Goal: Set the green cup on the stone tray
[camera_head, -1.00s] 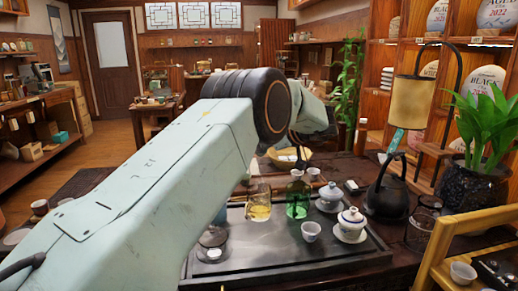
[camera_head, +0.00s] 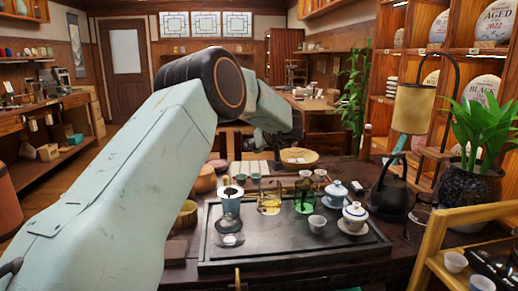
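The green cup (camera_head: 305,203) is see-through glass. It stands upright at the back of the dark stone tray (camera_head: 290,256), between a glass pitcher of yellow tea and white lidded cups. It looks to be on the tray surface, though its base is small in view. My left arm comes in from the left, bends high, and reaches forward over the far side of the table. The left gripper (camera_head: 277,150) hangs at the arm's end, behind and above the green cup and apart from it. Its fingers are too small and dark to read.
A black kettle (camera_head: 389,195) and potted plant (camera_head: 474,190) are to the right. The tray's front middle is clear.

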